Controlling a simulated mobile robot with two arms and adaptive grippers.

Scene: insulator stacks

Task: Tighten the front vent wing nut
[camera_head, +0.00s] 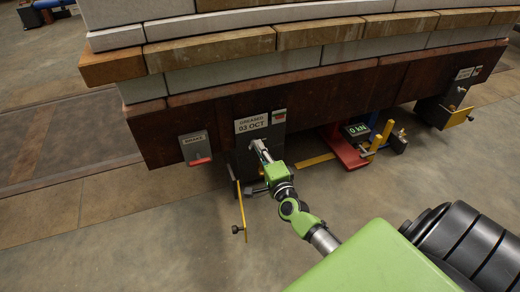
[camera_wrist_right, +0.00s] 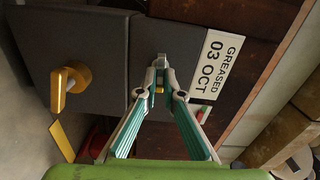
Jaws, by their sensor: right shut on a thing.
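My right gripper (camera_head: 258,148) reaches in from the lower right to the front face of a dark box (camera_head: 243,158) under the stack. In the right wrist view its fingertips (camera_wrist_right: 160,62) meet at the box face, beside the "GREASED 03 OCT" label (camera_wrist_right: 218,62). The fingers are shut on a small part that they mostly hide; a bit of yellow (camera_wrist_right: 159,89) shows between them. I cannot make out the wing nut's shape. A separate yellow winged knob (camera_wrist_right: 70,82) stands on the same box, apart from the fingers. My left gripper is in neither view.
A yellow bar (camera_head: 241,208) sticks out low beside the box. A grey tag (camera_head: 196,147) with a red edge hangs to its left. A red jack (camera_head: 343,150) with a "0 kN" display stands to the right. The floor in front is clear.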

